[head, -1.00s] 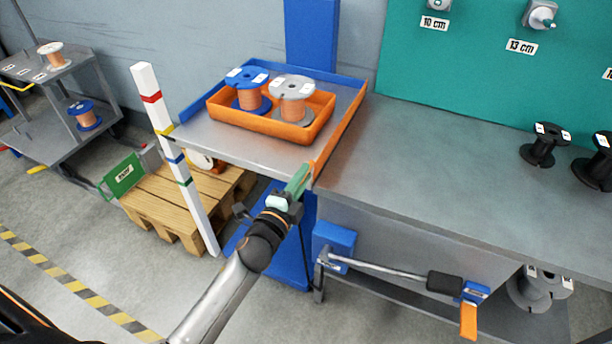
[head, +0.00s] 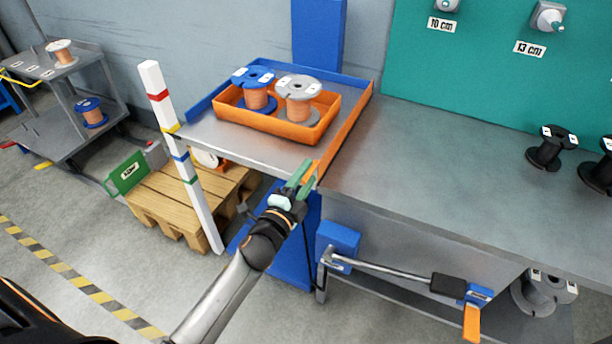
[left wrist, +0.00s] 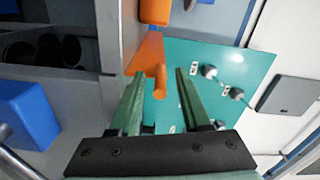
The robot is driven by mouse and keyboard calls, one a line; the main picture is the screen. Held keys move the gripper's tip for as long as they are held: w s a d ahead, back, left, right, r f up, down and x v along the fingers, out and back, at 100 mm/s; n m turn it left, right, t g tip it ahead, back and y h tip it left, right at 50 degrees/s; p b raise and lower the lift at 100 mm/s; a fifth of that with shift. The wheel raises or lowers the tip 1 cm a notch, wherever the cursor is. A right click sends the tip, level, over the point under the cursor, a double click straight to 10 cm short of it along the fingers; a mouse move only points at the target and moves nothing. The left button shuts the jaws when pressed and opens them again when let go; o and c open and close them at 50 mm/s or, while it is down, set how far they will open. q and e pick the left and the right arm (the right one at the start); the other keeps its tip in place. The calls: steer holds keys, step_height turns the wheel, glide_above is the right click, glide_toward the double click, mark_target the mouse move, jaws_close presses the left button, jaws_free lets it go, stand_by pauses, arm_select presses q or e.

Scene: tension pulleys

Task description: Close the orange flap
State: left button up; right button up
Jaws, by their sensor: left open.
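The orange flap (head: 347,122) is a long narrow panel along the right side of the metal tray shelf (head: 215,138), beside the bench top. My left gripper (head: 304,176) is at the flap's near end, with its green fingers open. In the left wrist view, the flap (left wrist: 147,53) shows beyond the fingers, and an orange peg-like end (left wrist: 160,82) lies between the fingertips (left wrist: 162,78). I cannot tell whether a finger touches it. My right gripper is not in view.
An orange bin (head: 262,124) with a blue spool (head: 254,86) and a grey spool (head: 298,98) stands on the tray shelf. The bench top (head: 440,150) on the right is clear up to the black spools (head: 551,149). A striped white post (head: 180,160) stands at left.

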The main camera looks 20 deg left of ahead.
arm_select(q)
steer(key=s, duration=1.2)
steer(key=shift+s+a, duration=0.2)
steer(key=shift+s, duration=0.1)
steer(key=shift+f, duration=0.1)
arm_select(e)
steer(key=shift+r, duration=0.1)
arm_select(q)
steer(key=s+d+f+n+g+h, duration=0.1)
steer(key=s+d+f+n+g, duration=0.4)
steer(key=f, duration=0.3)
steer(key=s+d+f+n+g+h, duration=0.1)
steer(key=s+d+f+n+g, duration=0.15)
steer(key=s+f+n, duration=0.35)
step_height(320, 180, up, 10)
steer(key=s+a+n+g+p, duration=0.1)
steer(key=a+n+p, duration=0.1)
steer(key=p, duration=1.4)
steer(key=shift+s+n, duration=0.4)
steer(key=shift+n, duration=0.1)
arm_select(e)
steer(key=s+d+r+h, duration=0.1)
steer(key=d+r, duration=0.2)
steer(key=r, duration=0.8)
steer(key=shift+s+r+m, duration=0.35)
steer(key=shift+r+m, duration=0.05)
